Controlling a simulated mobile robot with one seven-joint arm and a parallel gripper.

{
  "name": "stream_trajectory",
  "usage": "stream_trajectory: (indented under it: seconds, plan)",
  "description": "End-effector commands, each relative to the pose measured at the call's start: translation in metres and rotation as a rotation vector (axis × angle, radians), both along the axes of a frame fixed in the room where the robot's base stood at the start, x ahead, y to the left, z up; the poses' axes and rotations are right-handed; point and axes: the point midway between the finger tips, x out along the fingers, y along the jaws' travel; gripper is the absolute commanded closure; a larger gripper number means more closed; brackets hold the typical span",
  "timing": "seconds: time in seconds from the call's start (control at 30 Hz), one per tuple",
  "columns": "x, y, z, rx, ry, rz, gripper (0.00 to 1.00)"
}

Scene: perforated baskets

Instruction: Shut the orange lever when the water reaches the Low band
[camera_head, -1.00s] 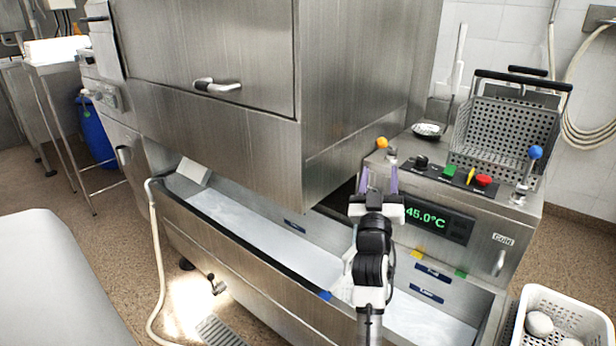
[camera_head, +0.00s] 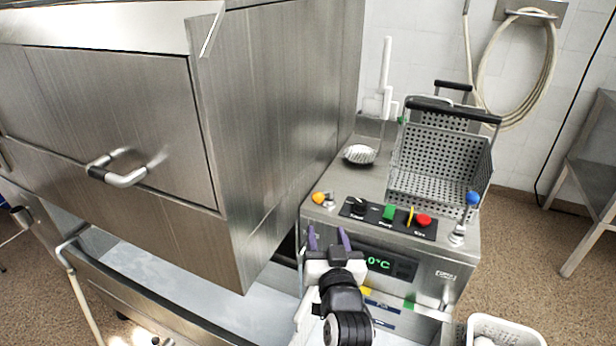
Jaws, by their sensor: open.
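The orange lever (camera_head: 319,198) has a round orange knob and stands at the left front corner of the steel control top. My gripper (camera_head: 329,238) is open and empty, its two purple fingers pointing up just below and slightly right of the orange knob. I see no contact with the lever. The water trough (camera_head: 180,285) runs along the front under the steel hood, with pale water or a pale floor inside. Blue label strips (camera_head: 381,306) mark its inner wall near my arm. My arm hides part of that wall, and I cannot tell the water level against the bands.
A blue-knobbed lever (camera_head: 473,199) stands at the right front corner of the top. Buttons (camera_head: 390,213) lie between the levers. A perforated basket (camera_head: 438,160) sits behind them. The steel hood (camera_head: 270,130) rises close on the left. A white basket (camera_head: 505,330) is at lower right.

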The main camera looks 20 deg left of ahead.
Motion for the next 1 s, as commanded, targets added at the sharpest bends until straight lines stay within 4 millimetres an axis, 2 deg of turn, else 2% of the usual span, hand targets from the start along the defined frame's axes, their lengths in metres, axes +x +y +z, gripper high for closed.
stream_trajectory:
  seconds: [0.17,0.5,0.7,1.0]
  plan:
    - [0.011,0.006,0.002,0.001,0.003,0.003,0.52]
    - [0.073,0.04,0.003,0.0,0.003,0.003,0.52]
    - [0.103,0.056,0.002,0.0,0.002,0.002,0.52]
    - [0.12,0.065,0.0,0.0,0.002,0.002,0.52]
